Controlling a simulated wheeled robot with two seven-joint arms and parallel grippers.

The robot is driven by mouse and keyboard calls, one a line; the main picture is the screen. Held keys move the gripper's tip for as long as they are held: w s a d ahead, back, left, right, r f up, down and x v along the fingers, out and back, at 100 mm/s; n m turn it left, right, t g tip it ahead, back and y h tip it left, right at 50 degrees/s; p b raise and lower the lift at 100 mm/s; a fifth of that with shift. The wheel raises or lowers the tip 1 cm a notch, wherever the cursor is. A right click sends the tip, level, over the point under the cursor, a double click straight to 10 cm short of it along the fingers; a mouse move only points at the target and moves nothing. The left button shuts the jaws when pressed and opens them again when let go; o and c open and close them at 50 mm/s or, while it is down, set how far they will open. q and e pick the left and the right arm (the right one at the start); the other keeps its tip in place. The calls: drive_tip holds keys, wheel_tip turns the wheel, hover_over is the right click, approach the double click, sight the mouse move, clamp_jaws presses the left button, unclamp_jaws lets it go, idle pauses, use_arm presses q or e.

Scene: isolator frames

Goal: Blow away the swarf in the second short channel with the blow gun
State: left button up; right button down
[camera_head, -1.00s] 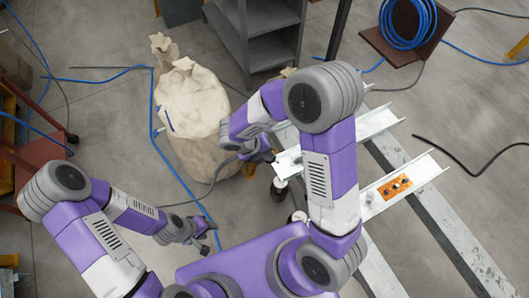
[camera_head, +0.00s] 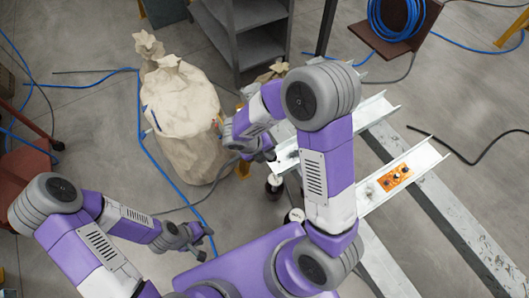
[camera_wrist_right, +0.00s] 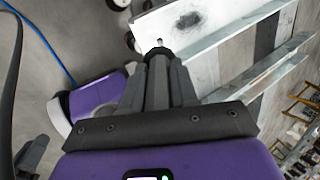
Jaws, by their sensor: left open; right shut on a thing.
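My right gripper (camera_head: 264,152) is shut on the blow gun, over the near left end of a pale short channel (camera_head: 376,110). In the right wrist view the gripper (camera_wrist_right: 160,75) points at the channel (camera_wrist_right: 222,12). The small nozzle tip of the blow gun (camera_wrist_right: 159,43) shows beyond the fingers; the rest is hidden. A dark patch of swarf (camera_wrist_right: 188,20) lies on the channel floor a little past the tip. Another short channel (camera_head: 425,158) lies nearer, with an orange plate (camera_head: 397,176) on it. My left gripper (camera_head: 196,240) is open and empty, above the floor.
Cream sacks (camera_head: 185,103) stand left of the right gripper. A grey shelf (camera_head: 262,50) stands behind. Dark-topped bottles (camera_head: 274,184) stand below the channel end. Long metal rails (camera_head: 440,205) run under the channels. Blue hose (camera_head: 150,150) lies on the floor.

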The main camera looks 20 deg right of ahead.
drive_tip(key=shift+f, duration=0.45)
idle(0.8)
drive_tip(key=shift+d, duration=0.15)
drive_tip(key=shift+w+d+r, duration=0.1)
drive_tip(key=shift+d, duration=0.9)
drive_tip(key=shift+d+p, duration=0.3)
drive_tip(key=shift+d, duration=0.55)
drive_tip(key=shift+w+d, duration=0.1)
drive_tip(key=shift+d, duration=0.3)
drive_tip(key=shift+d+f, duration=0.2)
drive_tip(key=shift+d, duration=0.35)
